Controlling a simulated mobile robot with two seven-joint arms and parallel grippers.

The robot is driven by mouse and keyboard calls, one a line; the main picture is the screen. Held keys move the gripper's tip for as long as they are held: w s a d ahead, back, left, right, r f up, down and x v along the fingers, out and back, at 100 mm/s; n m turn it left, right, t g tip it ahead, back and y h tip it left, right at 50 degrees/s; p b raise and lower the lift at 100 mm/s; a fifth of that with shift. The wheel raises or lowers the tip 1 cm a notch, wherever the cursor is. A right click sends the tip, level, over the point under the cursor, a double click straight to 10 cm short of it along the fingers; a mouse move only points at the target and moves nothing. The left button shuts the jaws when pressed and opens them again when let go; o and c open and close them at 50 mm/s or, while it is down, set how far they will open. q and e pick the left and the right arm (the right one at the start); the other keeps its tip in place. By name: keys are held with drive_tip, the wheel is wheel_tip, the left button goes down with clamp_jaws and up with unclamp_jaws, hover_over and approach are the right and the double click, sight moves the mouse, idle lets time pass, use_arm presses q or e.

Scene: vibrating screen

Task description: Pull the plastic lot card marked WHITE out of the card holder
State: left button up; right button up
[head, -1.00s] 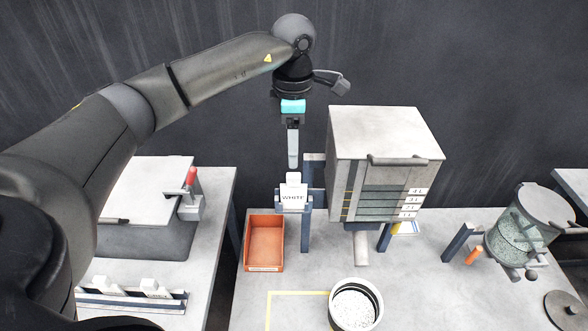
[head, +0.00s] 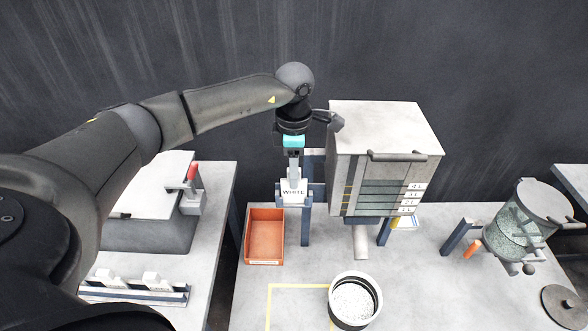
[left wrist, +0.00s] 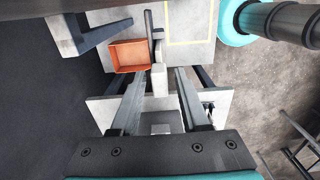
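The white lot card marked WHITE (head: 293,192) stands upright in the card holder (head: 307,225), a dark blue post-mounted stand left of the screen unit. My left gripper (head: 294,174) points straight down over the card, its fingertips at the card's upper tab. In the left wrist view, the two fingers (left wrist: 160,75) are spread, with the pale card tab (left wrist: 159,82) between them and gaps showing on both sides. The head view does not show whether they touch the card. My right gripper is not in view.
The box-shaped screen unit (head: 388,130) stands close to the right of the gripper. An orange bin (head: 265,236) sits left of the holder's post. A white-rimmed bucket (head: 355,299) is in front. A side table at left holds a small card rack (head: 135,289).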

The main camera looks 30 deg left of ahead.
use_arm(q)
clamp_jaws()
idle(0.6)
drive_tip(key=shift+r, duration=0.25)
drive_tip(key=shift+r+p, duration=1.95)
drive_tip(key=shift+r, duration=0.65)
drive_tip(key=shift+r+p, duration=0.6)
drive_tip(key=shift+r, duration=0.3)
drive_tip(key=shift+r+p, duration=0.35)
drive_tip(key=shift+r, duration=0.25)
